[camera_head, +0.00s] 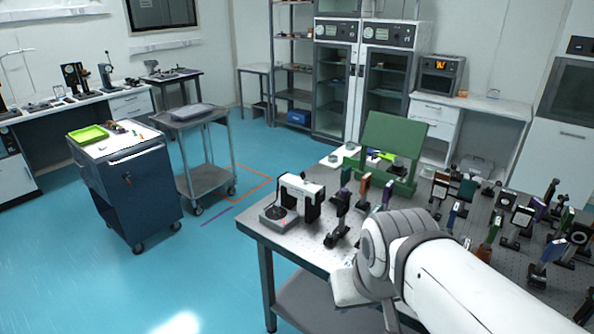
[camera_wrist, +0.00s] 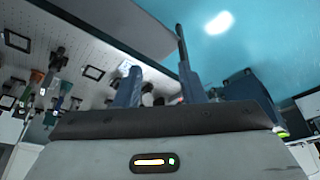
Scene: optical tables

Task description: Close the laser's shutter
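No unit in view can be surely identified as the laser, and I cannot make out its shutter. A white and black device (camera_head: 300,190) with a grey base stands at the near left corner of the perforated optical table (camera_head: 312,254). My gripper (camera_wrist: 157,55) shows two dark fingers standing apart in the wrist view, with nothing clearly held between them. Small dark and red items show behind the fingers, too blurred to name. In the head view my white arm reaches over the table's front edge and hides part of it.
Several mounted optics (camera_head: 343,205) crowd the table's middle and right. A green panelled enclosure (camera_head: 393,137) stands at its back. A grey cart (camera_head: 205,150) and a dark blue drawer trolley (camera_head: 134,195) stand to the left. Blue floor (camera_head: 225,265) is clear left of the table.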

